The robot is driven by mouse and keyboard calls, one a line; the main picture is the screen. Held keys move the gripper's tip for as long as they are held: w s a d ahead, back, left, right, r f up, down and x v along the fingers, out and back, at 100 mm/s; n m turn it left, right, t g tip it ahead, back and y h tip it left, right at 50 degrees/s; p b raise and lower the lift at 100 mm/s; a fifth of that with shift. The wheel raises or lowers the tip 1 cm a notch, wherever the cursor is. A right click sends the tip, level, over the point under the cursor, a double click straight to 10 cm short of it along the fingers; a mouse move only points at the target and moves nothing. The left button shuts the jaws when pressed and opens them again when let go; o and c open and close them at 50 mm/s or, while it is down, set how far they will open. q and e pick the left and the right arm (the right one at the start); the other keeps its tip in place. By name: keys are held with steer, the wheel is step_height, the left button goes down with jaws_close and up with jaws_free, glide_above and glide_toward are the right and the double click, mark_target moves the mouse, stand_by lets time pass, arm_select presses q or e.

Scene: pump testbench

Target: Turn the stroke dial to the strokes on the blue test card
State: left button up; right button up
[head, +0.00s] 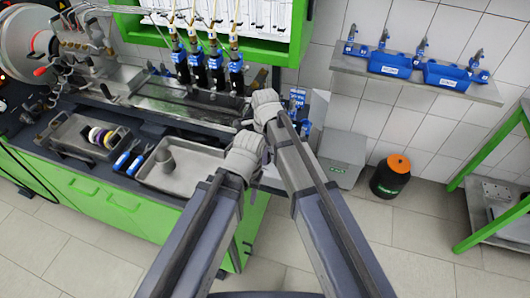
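My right gripper (262,104) is over the right end of the bench, close to a small blue unit (297,100) with pale parts. My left gripper (244,156) is lower, over the right side of the grey tray. The wrists hide the fingers of both grippers, so I cannot tell if they are open or holding anything. I cannot make out the stroke dial or the blue test card; the blue unit is too small to read and partly covered by my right arm.
Several blue and black injector-like parts (213,66) hang above a metal trough (172,98). The grey tray (183,184) holds a grey cup (165,160). A wall shelf (421,80) carries blue bins. A grey box (342,158) and black-orange canister (391,176) stand right of the bench.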

jaws_close()
steer(key=shift+n, duration=0.4)
steer(key=n, duration=1.6)
steer(key=shift+n, duration=0.3)
steer(key=n, duration=0.6)
steer(key=shift+n, duration=0.4)
